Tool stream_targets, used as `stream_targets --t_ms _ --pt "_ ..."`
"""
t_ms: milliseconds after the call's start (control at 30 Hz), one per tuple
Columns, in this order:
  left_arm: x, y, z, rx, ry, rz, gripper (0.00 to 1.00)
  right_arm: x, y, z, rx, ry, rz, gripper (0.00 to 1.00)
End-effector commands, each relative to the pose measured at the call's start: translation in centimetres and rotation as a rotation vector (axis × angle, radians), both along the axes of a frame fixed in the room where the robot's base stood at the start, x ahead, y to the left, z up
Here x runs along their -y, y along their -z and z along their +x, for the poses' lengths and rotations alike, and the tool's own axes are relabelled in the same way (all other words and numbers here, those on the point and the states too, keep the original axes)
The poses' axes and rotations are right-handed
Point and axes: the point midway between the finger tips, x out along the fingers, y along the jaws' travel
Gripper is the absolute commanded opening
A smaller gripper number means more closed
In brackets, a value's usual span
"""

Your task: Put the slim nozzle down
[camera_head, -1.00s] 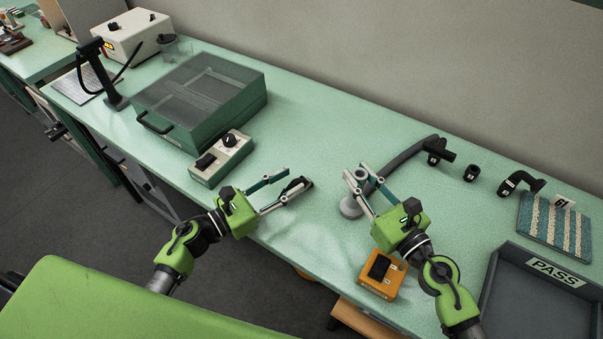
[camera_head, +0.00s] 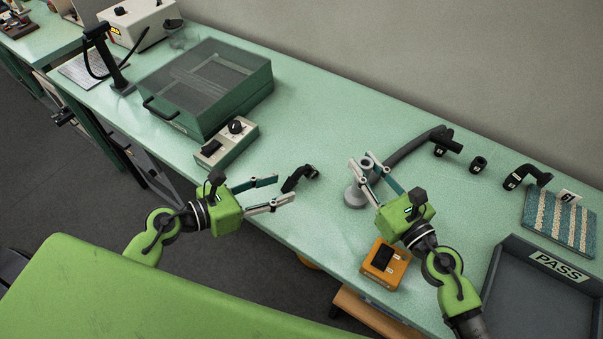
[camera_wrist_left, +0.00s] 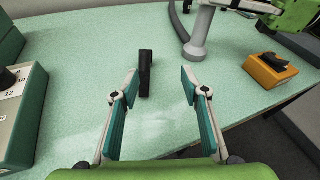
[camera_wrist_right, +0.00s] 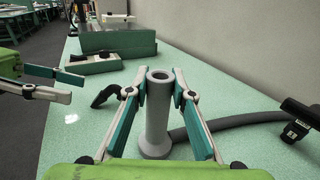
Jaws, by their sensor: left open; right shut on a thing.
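The slim nozzle, a dark bent piece (camera_head: 299,178), lies on the green bench top. In the left wrist view it is a narrow black shape (camera_wrist_left: 145,74), just beyond and between the fingertips, nearer the left one. My left gripper (camera_head: 286,189) is open and empty, apart from the nozzle. My right gripper (camera_head: 367,171) is shut on an upright grey tube (camera_head: 355,194) with a flared round foot. The tube's open top shows in the right wrist view (camera_wrist_right: 159,76). I cannot tell whether its foot touches the bench.
A dark hose (camera_head: 410,151) lies behind the grey tube, with several black fittings (camera_head: 479,163) to its right. An orange switch box (camera_head: 385,263) and a grey PASS tray (camera_head: 530,300) are at the front right. A control box (camera_head: 228,144) stands left of the nozzle.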

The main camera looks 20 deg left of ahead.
Motion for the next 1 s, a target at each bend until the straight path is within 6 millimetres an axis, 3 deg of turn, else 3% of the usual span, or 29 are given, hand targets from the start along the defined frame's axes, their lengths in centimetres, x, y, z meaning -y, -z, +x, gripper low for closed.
stream_targets --t_ms 433,800,1000 --pt "-1.0 -1.8 0.3 -0.082 -0.118 0.035 0.41 0.0 0.1 0.0 -0.001 -0.001 0.000 0.00" --pt "1.8 0.3 4.7 -0.085 -0.121 0.032 0.41 0.0 0.0 0.0 0.000 0.000 0.000 0.00" --pt "2.4 0.9 5.7 -0.085 -0.121 0.033 0.41 0.0 0.0 0.0 -0.001 0.000 -0.001 0.00"
